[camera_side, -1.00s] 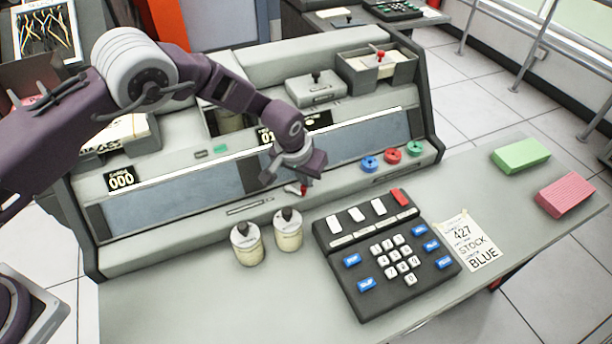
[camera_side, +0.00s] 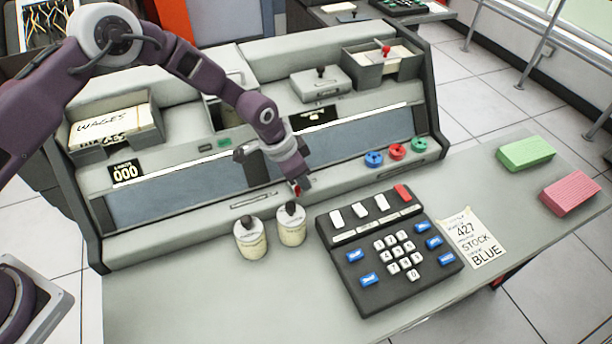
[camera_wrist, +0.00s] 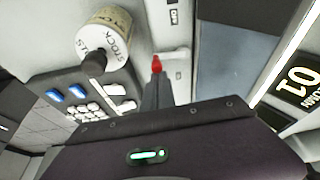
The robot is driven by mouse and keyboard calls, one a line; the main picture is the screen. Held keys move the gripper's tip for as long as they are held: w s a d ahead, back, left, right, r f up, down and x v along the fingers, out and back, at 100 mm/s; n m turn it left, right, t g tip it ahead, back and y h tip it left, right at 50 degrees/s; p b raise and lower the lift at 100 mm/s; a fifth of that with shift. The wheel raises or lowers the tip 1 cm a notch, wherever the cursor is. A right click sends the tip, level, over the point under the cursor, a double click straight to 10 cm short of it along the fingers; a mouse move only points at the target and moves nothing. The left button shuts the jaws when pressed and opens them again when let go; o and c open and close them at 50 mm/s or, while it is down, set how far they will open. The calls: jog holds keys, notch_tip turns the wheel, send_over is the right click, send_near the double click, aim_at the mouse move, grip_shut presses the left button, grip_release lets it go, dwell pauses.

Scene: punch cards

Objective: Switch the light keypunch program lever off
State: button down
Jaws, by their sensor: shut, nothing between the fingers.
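The program lever (camera_wrist: 174,56) is a small pale lever with a red tip, on the front panel of the light grey keypunch (camera_side: 160,240). In the side view its red tip (camera_side: 297,189) shows just below my gripper (camera_side: 303,180). A small label (camera_wrist: 173,16) that seems to read OFF is beside the lever in the wrist view. My gripper is shut and empty, and its dark fingertips (camera_wrist: 155,88) are right at the red tip in the wrist view. I cannot tell whether they touch it. The fingers hide part of the lever's surroundings.
Two cream jars with dark knobs (camera_side: 251,240) (camera_side: 291,224) stand close in front of the lever. A black keypad (camera_side: 375,285) is to the right. Blue, red and green knobs (camera_side: 397,152) sit on the panel's right. The front left desk is clear.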

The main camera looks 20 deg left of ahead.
jog(key=shift+s+a+m+g+h, duration=0.25)
jog(key=shift+a+m+g+h, duration=0.05)
jog(key=shift+m, duration=0.6)
jog(key=shift+d, duration=0.1)
jog(key=shift+w, duration=0.15)
jog(key=shift+w, duration=0.65)
jog(key=shift+w+d, duration=0.1)
jog(key=shift+d, duration=0.15)
notch_tip(320, 180, up, 10)
jog(key=shift+f, duration=0.15)
